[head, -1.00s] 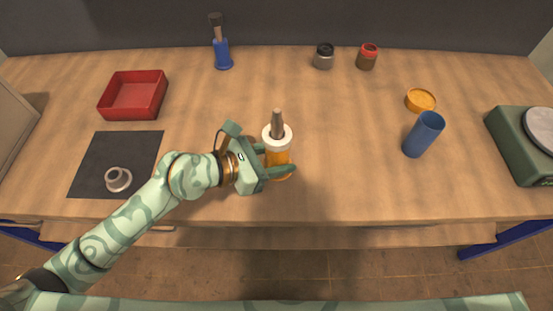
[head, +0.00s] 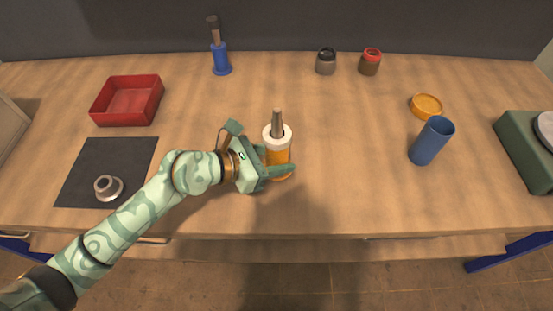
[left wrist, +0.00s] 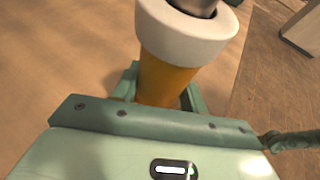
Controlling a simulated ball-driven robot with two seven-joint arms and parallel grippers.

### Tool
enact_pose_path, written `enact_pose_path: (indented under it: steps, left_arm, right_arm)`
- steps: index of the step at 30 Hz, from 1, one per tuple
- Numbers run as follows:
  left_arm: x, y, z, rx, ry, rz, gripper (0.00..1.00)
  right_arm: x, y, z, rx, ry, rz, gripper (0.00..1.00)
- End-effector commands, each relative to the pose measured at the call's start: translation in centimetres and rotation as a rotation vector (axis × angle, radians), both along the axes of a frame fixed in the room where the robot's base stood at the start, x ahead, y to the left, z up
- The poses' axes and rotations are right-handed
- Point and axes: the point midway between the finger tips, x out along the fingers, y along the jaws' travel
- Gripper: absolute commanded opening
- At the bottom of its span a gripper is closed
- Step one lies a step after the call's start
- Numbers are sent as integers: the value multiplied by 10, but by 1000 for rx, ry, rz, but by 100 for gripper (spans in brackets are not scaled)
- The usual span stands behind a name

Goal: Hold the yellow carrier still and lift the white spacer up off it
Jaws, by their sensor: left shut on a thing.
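The yellow carrier (head: 278,161) stands upright on the table in the middle of the head view. The white spacer (head: 277,132) sits as a ring around its upper part, with a dark post (head: 277,119) sticking up through it. My left gripper (head: 277,167) is shut on the yellow carrier below the spacer. In the left wrist view the white spacer (left wrist: 187,40) is above the fingers and the yellow carrier (left wrist: 165,82) is between them. The carrier's lower part is hidden by the gripper. My right gripper is not in view.
A red tray (head: 127,101), a dark mat (head: 80,182) with a grey ring part (head: 108,187), and a blue holder (head: 221,62) lie left. Two jars (head: 326,63) (head: 370,62), a yellow lid (head: 427,106), a blue cup (head: 431,141) and a green scale (head: 527,150) lie right. Table right of the carrier is clear.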

Motion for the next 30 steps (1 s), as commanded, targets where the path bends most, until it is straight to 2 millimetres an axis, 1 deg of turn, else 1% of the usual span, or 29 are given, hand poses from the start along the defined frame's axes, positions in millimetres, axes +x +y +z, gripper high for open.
enact_pose_path:
  steps: [1, 30]
  left_arm:
    - [3, 0, -2, -2, -3, 1, 1]
    - [44, 0, -38, -3, -1, 0, 1]
  right_arm:
    - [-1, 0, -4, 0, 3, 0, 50]
    - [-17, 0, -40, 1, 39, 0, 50]
